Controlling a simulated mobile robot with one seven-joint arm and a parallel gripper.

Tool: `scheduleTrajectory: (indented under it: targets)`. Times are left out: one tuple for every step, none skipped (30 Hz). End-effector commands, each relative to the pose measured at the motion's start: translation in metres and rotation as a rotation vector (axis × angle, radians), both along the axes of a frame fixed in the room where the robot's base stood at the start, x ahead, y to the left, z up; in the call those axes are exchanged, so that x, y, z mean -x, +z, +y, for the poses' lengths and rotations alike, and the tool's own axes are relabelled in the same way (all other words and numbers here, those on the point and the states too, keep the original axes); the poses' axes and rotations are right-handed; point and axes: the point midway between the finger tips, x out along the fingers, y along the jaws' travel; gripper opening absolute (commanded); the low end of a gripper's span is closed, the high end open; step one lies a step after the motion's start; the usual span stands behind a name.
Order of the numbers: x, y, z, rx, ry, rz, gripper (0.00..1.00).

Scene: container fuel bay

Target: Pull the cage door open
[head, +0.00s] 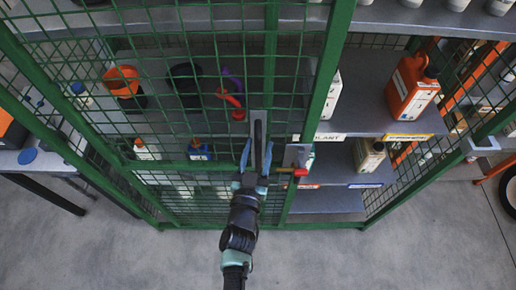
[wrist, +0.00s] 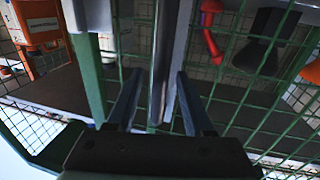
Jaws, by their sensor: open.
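The green mesh cage door (head: 205,168) fills the left and middle of the head view. A grey vertical handle (head: 258,128) stands on a pale plate near the door's right edge. It also shows in the wrist view (wrist: 163,55). My gripper (head: 256,155) is open, its two fingers pointing at the door. In the wrist view the handle's bar runs between the open fingers (wrist: 158,90); I see no clear contact. A latch with a red lever (head: 296,171) sits just right of my gripper. I cannot tell whether the door is fully closed.
Grey shelves (head: 375,122) at the right hold an orange jug (head: 411,88) and other bottles. Behind the mesh are an orange funnel (head: 122,80) and a red spout (head: 232,98). A table (head: 40,160) stands at the left. The floor (head: 330,260) in front is clear.

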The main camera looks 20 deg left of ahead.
Motion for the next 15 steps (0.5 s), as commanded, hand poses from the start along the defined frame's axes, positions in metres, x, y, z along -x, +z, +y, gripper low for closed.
scheduleTrajectory:
  targets:
    - [0.0, 0.0, 0.0, 0.0, 0.0, -0.001, 0.52]
    - [0.001, 0.0, 0.0, 0.0, 0.0, -0.001, 0.52]
    - [0.002, 0.0, 0.0, 0.0, 0.0, -0.001, 0.52]
    - [0.004, 0.0, 0.0, 0.0, 0.0, -0.001, 0.52]
    - [0.006, 0.0, -0.001, 0.0, 0.0, -0.001, 0.52]
    - [0.01, -0.001, -0.001, -0.001, -0.001, 0.0, 0.52]
    - [0.013, -0.002, -0.002, -0.002, -0.001, 0.0, 0.52]
    - [0.017, -0.002, -0.002, -0.002, -0.001, 0.0, 0.52]
    - [0.023, -0.002, -0.003, -0.001, -0.002, 0.0, 0.52]
    - [0.028, -0.002, -0.004, -0.002, -0.002, 0.001, 0.52]
    - [0.034, -0.003, -0.004, -0.002, -0.001, 0.002, 0.52]
    - [0.041, -0.004, -0.004, -0.002, 0.0, 0.002, 0.52]
    - [0.047, -0.004, -0.005, -0.002, -0.001, 0.002, 0.52]
    - [0.052, -0.003, -0.006, -0.001, -0.001, 0.002, 0.52]
    - [0.06, -0.004, -0.007, -0.001, -0.001, 0.002, 0.52]
